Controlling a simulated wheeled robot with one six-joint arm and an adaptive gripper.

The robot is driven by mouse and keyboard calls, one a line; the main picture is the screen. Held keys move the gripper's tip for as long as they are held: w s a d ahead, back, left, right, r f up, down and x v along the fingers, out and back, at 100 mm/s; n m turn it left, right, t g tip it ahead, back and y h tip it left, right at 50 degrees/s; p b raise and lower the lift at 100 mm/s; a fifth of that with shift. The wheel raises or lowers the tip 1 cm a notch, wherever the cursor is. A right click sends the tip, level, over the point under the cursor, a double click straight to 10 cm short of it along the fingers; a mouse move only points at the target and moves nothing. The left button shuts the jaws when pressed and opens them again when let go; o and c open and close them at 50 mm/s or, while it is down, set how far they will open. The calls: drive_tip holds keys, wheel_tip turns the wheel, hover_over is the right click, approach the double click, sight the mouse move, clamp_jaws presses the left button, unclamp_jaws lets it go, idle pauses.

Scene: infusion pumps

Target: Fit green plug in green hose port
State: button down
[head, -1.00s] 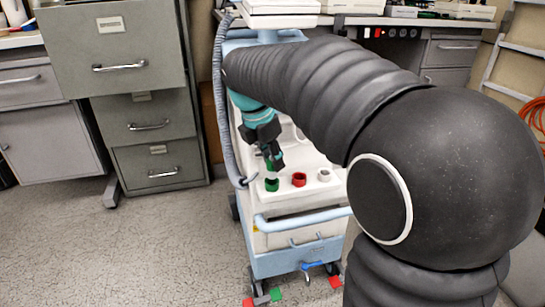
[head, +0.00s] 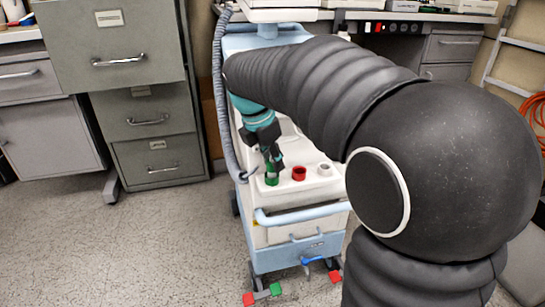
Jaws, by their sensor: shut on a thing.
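My gripper (head: 273,163) points down over the front left of the white cart top (head: 318,193). It is shut on the green plug, which is mostly hidden by the fingers. The green hose port (head: 271,181) is a dark green ring directly below the fingertips. The plug appears to be at or in the port's mouth; from this view I cannot tell how deep it sits.
A red port (head: 299,174) and a white port (head: 324,169) stand in a row right of the green one. A grey corrugated hose (head: 220,105) runs down the cart's left side. A pale blue handle (head: 300,217) crosses the front. Filing cabinets (head: 152,125) stand left.

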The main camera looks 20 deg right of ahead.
drive_tip(key=shift+f, duration=0.5)
drive_tip(key=c, duration=0.8)
unclamp_jaws()
drive_tip(key=shift+c, duration=0.2)
drive_tip(key=v, duration=1.2)
drive_tip(key=s+a+f+m+t+y+p, duration=0.1)
drive_tip(key=s+a+f+m+y+p, duration=0.15)
drive_tip(key=f+m, duration=0.75)
drive_tip(key=s+d+r+m+t+p, duration=0.1)
drive_tip(key=s+d+m+p, duration=0.1)
drive_tip(key=s+m, duration=0.2)
drive_tip(key=s+d+r+m+t+p, duration=0.1)
drive_tip(key=s+r+m+p, duration=0.1)
drive_tip(key=s, duration=0.6)
drive_tip(key=s+d+r+m+t+p, duration=0.1)
drive_tip(key=s+d+r+m+p, duration=0.1)
drive_tip(key=s+m, duration=0.4)
drive_tip(key=shift+s+d+m+y+p, duration=0.35)
drive_tip(key=shift+s+p, duration=0.25)
drive_tip(key=shift+p, duration=0.25)
